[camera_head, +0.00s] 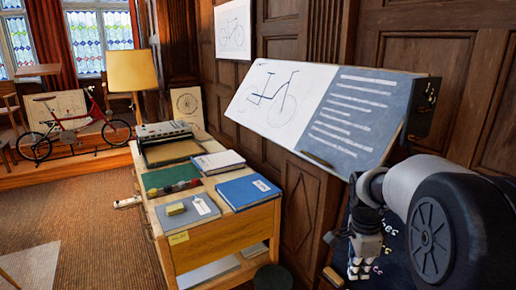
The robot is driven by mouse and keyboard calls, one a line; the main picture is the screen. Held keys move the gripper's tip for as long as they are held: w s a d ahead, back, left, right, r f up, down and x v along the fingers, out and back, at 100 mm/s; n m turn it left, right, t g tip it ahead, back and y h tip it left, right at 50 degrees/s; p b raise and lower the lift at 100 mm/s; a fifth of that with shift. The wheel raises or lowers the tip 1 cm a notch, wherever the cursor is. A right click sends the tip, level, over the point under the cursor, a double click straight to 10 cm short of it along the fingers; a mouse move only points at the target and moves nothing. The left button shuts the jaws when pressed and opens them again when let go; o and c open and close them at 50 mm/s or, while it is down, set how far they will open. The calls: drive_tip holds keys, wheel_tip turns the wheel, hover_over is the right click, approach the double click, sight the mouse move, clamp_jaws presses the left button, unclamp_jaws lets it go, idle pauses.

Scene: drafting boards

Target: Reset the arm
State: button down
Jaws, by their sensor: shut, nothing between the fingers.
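My gripper (358,268) hangs at the lower right, at the end of my grey and black arm (432,225). Its fingers point down and look closed together, with nothing held. It is to the right of the wooden table (222,240) and below the tilted drafting board (300,110). It appears clear of both, though its exact distance from the dark area behind it cannot be told.
The table bears a blue book (248,191), a white-covered book (218,161), a green mat (172,177) and a typewriter-like machine (163,130). A red bicycle (75,127) stands on a platform at the far left. The carpet (95,215) left of the table is mostly open.

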drive_tip(key=s+a+r+n+t, duration=0.1)
drive_tip(key=s+a+r+n, duration=0.25)
drive_tip(key=s, duration=0.25)
drive_tip(key=s+a+r+n+t, duration=0.1)
drive_tip(key=s+a+r+n, duration=0.2)
drive_tip(key=s+n, duration=0.25)
drive_tip(key=s+a+r+n+t, duration=0.1)
drive_tip(key=s+a+r+n, duration=0.25)
drive_tip(key=s, duration=0.35)
drive_tip(key=s+a+f+n+t+y, duration=0.1)
drive_tip(key=s+n, duration=0.5)
drive_tip(key=s, duration=0.1)
drive_tip(key=shift+s+a+f, duration=0.15)
drive_tip(key=shift+a+f, duration=0.05)
drive_tip(key=shift+f, duration=0.05)
